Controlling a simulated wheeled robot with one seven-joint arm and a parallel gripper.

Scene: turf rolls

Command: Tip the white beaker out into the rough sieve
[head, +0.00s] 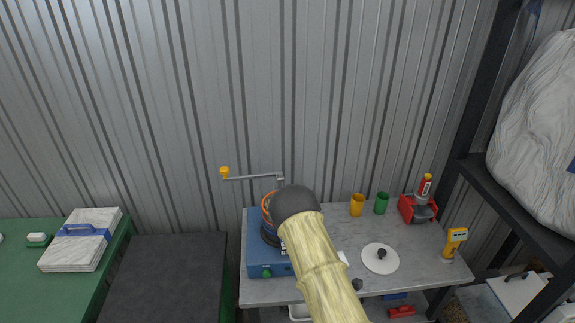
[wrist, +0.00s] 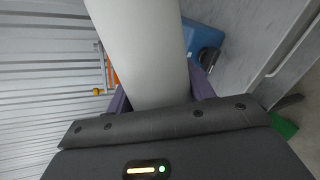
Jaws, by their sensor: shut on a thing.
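The white beaker (wrist: 142,45) fills the middle of the wrist view, with my gripper (wrist: 160,92) shut on it, one purple finger on each side. Its mouth and contents are out of sight. In the head view my arm hides the gripper and most of what it holds. Behind the arm stands a blue machine (head: 260,258) with an orange ring (head: 266,203) on top, partly covered. I cannot tell whether this ring is the rough sieve. The blue machine (wrist: 203,42) and a bit of orange (wrist: 112,72) also show behind the beaker in the wrist view.
On the grey bench are a yellow cup (head: 357,206), a green cup (head: 381,204), a white disc with a black knob (head: 380,261), a red device (head: 412,211) and a yellow handheld device (head: 456,238). A crank arm (head: 252,177) rises above the machine, before the corrugated wall.

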